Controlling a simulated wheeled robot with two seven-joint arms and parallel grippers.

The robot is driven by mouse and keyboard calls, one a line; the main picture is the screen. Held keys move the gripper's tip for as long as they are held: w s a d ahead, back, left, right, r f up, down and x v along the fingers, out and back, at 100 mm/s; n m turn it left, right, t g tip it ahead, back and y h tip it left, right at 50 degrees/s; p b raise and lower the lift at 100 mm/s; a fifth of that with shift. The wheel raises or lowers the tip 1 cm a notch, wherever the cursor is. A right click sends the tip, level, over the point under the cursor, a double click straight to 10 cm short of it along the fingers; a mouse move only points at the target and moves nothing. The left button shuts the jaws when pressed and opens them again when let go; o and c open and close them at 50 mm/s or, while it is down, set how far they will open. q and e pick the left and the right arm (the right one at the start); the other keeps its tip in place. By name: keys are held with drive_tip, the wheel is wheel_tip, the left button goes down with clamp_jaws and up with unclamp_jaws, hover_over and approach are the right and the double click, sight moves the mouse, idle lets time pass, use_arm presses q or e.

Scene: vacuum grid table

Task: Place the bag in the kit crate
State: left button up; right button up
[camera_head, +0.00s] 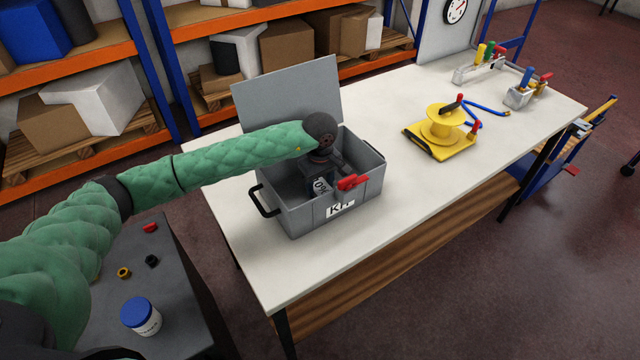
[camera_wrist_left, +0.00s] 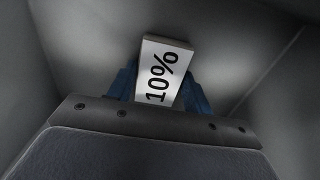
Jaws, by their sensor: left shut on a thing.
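The grey kit crate (camera_head: 300,215) stands on the white table with its lid up at the back and a label on its front, partly readable as "KIT". My left arm reaches over it, and my left gripper (camera_head: 321,180) is down inside. The gripper is shut on the bag (camera_wrist_left: 160,75), a small pale block-like thing marked "10%", held between the blue fingers in the left wrist view. Grey crate walls surround it there. I cannot tell whether the bag touches the crate floor. My right gripper is not in view.
A red part (camera_head: 352,182) shows at the crate's front right. A yellow spool (camera_head: 444,122) stands on the table (camera_head: 385,190) to the right, with tool holders farther back. A jar with a blue lid (camera_head: 141,316) stands on a dark surface at lower left. Shelves stand behind.

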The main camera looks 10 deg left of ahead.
sight(320, 186)
use_arm(q)
drive_tip(key=o, duration=1)
drive_tip(key=shift+c, duration=0.2)
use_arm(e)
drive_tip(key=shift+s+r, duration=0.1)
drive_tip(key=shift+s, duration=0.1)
use_arm(q)
drive_tip(key=shift+r, duration=0.1)
drive_tip(key=shift+r, duration=0.35)
wheel_tip(320, 186, up, 11)
drive_tip(key=b, duration=0.4)
drive_tip(key=shift+r+b, duration=0.15)
drive_tip(key=shift+b, duration=0.25)
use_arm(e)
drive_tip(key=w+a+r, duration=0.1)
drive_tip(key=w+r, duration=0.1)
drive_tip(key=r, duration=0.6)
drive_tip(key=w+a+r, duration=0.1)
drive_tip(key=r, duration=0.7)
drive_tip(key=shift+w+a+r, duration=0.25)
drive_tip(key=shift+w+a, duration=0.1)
